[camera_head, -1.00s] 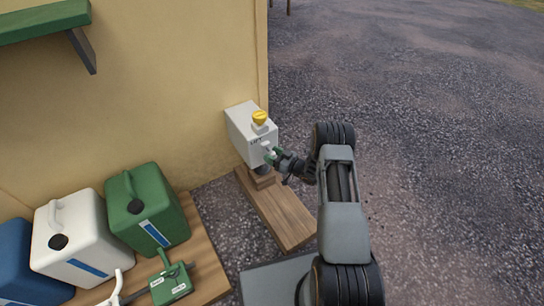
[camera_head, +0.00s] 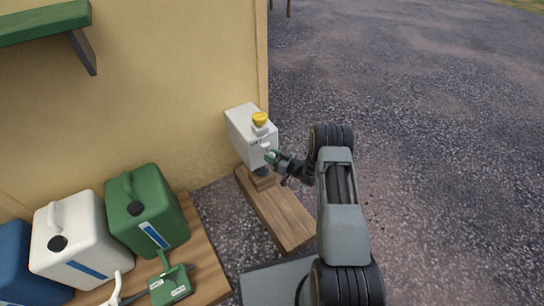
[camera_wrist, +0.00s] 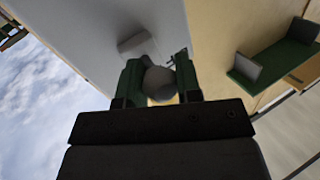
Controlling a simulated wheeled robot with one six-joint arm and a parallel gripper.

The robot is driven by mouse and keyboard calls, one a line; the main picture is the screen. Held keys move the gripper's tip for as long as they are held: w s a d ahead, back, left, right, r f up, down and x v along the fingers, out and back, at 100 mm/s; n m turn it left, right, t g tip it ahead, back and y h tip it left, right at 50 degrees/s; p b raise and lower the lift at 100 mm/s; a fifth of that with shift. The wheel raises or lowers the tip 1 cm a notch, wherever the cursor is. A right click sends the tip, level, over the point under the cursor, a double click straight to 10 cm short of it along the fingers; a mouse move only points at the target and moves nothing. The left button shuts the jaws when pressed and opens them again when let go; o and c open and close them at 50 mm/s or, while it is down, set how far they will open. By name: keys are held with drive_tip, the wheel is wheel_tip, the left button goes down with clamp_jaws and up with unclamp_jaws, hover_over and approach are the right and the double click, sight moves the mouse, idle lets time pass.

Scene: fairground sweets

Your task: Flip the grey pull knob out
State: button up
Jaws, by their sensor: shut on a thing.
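The grey pull knob (camera_wrist: 158,84) is round and shows in the wrist view between the two green fingers of my gripper (camera_wrist: 160,77), in front of the box face. My gripper is shut on it. In the head view my gripper (camera_head: 272,157) is at the box's right-hand front face, and the fingers largely hide the knob there.
The box stands on a wooden plank (camera_head: 275,212) on gravel. A green canister (camera_head: 148,205), a white canister (camera_head: 75,240) and a blue one (camera_head: 25,265) stand on a wooden board at left. A green shelf (camera_head: 45,22) is on the yellow wall. Gravel at right is clear.

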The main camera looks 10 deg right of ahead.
drive_tip(key=shift+s+d+r+p, duration=0.1)
drive_tip(key=shift+s+d+p, duration=0.15)
drive_tip(key=shift+s, duration=0.3)
drive_tip(key=shift+s+d+p, duration=0.15)
drive_tip(key=shift+s+p, duration=0.1)
drive_tip(key=shift+s, duration=0.3)
clamp_jaws()
drive_tip(key=shift+s+f, duration=0.2)
drive_tip(key=shift+s, duration=0.05)
drive_tip(key=o, duration=0.8)
unclamp_jaws()
drive_tip(key=shift+d, duration=0.15)
drive_tip(key=shift+o, duration=1.4)
drive_tip(key=shift+s+r, duration=0.1)
drive_tip(key=p+v, duration=0.3)
drive_tip(key=v, duration=1)
drive_tip(key=shift+s, duration=0.25)
drive_tip(key=shift+d, duration=0.15)
